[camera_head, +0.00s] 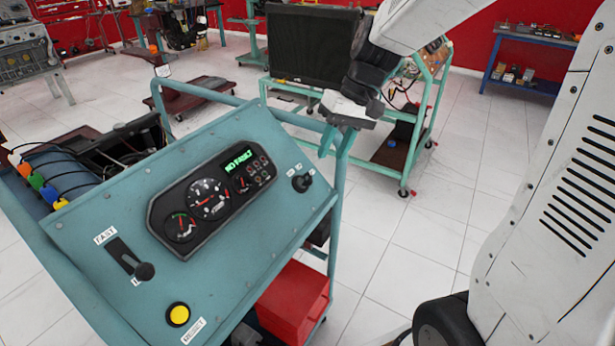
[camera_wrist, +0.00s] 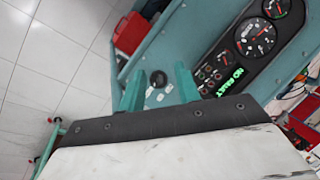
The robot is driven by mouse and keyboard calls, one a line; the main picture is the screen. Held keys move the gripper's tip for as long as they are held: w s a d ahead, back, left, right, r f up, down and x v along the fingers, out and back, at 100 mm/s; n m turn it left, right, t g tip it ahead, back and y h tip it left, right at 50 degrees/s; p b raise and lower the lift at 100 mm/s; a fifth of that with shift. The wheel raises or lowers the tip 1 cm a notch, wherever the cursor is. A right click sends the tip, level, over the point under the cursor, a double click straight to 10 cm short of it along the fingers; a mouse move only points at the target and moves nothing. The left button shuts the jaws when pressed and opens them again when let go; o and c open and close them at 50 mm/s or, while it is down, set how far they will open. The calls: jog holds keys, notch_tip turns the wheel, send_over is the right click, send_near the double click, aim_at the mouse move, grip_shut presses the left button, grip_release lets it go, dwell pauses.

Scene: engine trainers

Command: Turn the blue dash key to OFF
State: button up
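The dash key (camera_head: 302,182) is a small knob at the right end of the sloped teal dash panel (camera_head: 130,218); it looks dark rather than blue. Small white labels sit by it, too small to read. In the wrist view the key (camera_wrist: 158,78) shows between my two teal fingers, further off than the fingertips. My gripper (camera_head: 335,146) is open and empty, above and to the right of the key in the head view, apart from it. The wrist view shows the fingers (camera_wrist: 159,72) spread. Which way the key points cannot be told.
The gauge cluster (camera_head: 212,197) shows green text reading "NO FAULT". A lever (camera_head: 143,270) and yellow button (camera_head: 178,314) are on the panel's left. A teal tube frame (camera_head: 341,185) edges the panel near my gripper. A red box (camera_head: 293,300) is below. Another engine stand (camera_head: 425,120) is behind.

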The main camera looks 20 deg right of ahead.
jog(key=y, duration=0.1)
send_near(310, 176)
jog(key=f, duration=0.2)
jog(key=x, duration=0.8)
jog(key=shift+a, duration=0.35)
grip_shut()
jog(key=shift+a, duration=0.2)
jog(key=shift+d, duration=0.1)
